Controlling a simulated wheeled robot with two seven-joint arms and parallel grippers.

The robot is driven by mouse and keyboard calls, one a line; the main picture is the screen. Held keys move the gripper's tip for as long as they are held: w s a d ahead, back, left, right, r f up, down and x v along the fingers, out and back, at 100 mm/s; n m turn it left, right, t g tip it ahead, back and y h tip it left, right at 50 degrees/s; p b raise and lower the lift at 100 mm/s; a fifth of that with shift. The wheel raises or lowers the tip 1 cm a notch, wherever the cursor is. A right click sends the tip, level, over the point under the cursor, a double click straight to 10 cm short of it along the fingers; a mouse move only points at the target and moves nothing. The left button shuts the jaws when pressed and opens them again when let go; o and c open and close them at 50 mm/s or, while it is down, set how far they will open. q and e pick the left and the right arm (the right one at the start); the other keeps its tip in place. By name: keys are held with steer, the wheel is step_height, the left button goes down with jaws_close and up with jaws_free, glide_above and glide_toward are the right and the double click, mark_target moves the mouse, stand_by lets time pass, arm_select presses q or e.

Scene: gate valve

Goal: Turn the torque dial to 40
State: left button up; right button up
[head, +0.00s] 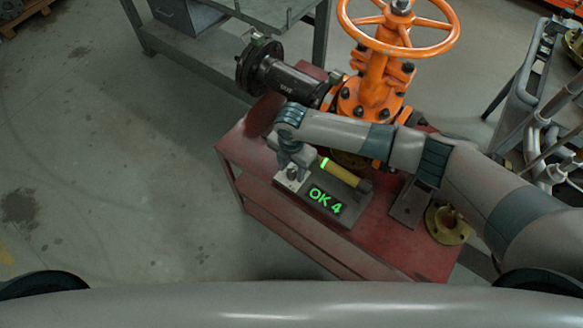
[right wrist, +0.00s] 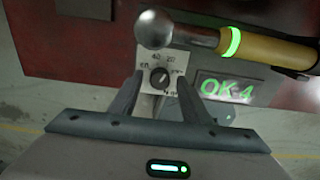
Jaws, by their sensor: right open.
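The torque dial (right wrist: 160,77) is a small dark round knob on a pale plate with printed marks; the exact setting is too small to read for sure. In the head view the pale dial plate (head: 292,174) shows just below my right gripper (head: 290,163). In the right wrist view my right gripper (right wrist: 160,100) is open, one finger on each side of the dial; I cannot tell whether they touch it. A grey unit (head: 347,213) carries the dial and a display (head: 325,200) reading "OK 4" in green. My left gripper is not in view.
A yellow-handled tool (head: 340,173) with a green band lies on the unit, close beside the dial. The red cart (head: 232,160) also bears an orange gate valve (head: 375,85) and a brass flange (head: 447,222). Open floor lies to the left.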

steer(key=shift+f, duration=0.25)
steer(key=c, duration=1)
steer(key=shift+c, duration=0.2)
steer(key=shift+n, duration=0.3)
steer(key=n+b, duration=0.1)
steer(key=n, duration=0.3)
steer(key=shift+w+b, duration=0.1)
steer(key=shift+b, duration=0.3)
steer(key=shift+n+b, duration=0.75)
steer(key=shift+n, duration=1.45)
steer(key=shift+r, duration=0.1)
